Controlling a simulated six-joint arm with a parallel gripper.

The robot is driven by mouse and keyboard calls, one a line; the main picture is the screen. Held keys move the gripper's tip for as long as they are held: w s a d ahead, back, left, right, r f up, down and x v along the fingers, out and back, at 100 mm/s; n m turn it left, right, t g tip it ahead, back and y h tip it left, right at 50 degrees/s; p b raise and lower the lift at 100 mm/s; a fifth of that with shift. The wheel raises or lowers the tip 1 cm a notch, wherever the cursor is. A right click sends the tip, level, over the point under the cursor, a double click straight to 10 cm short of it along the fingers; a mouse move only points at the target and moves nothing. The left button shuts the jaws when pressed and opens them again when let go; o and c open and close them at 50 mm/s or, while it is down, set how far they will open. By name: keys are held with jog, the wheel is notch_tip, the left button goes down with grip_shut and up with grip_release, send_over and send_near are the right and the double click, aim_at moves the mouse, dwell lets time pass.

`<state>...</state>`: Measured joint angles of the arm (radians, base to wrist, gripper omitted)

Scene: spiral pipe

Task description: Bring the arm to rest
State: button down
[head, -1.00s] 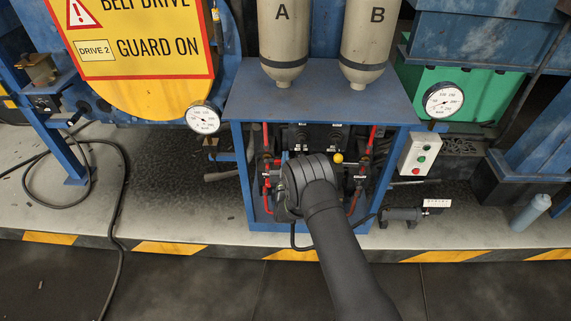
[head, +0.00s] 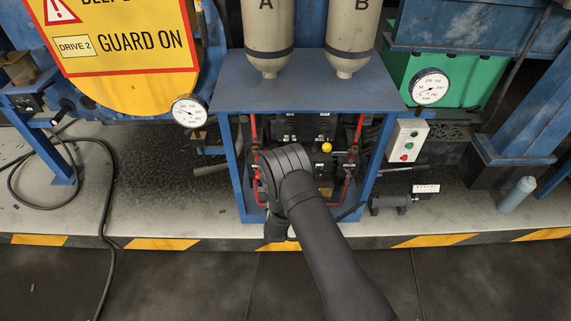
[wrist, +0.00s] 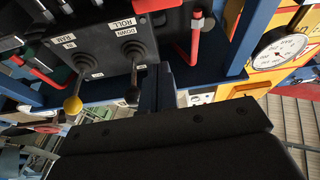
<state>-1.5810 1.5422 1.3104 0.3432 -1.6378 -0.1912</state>
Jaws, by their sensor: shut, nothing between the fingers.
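My arm reaches up from the bottom of the head view to the front of the blue cabinet (head: 305,85). Its thick dark wrist (head: 268,172) covers the left and middle of the cabinet's opening and largely hides my gripper there. In the wrist view my gripper (wrist: 160,76) shows as two dark fingers side by side, shut and empty. Beside the fingers are a lever with a black knob (wrist: 132,96) and a lever with a yellow knob (wrist: 72,103). The yellow knob also shows in the head view (head: 326,147). I cannot tell whether the fingers touch the black-knobbed lever.
Bottles A (head: 268,30) and B (head: 353,30) stand above the cabinet. Gauges flank it left (head: 189,111) and right (head: 429,87), with a button box (head: 406,140) at right. Red pipes (head: 354,140) run inside. The dark floor (head: 190,285) in front is clear except a cable (head: 110,240).

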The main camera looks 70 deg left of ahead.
dwell(0.3)
jog(key=s+a+r+n+g, duration=0.1)
jog(key=a+r+n+g, duration=0.1)
jog(key=a+n, duration=0.3)
jog(key=s+a+r+n+g+h, duration=0.1)
jog(key=a+n, duration=0.5)
jog(key=n, duration=0.6)
jog(key=shift+s+a+r+g, duration=0.25)
jog(key=shift+s+r+g, duration=0.35)
jog(key=shift+r+g, duration=0.85)
jog(key=shift+f+g, duration=0.25)
jog(key=shift+f, duration=0.05)
jog(key=shift+w, duration=0.1)
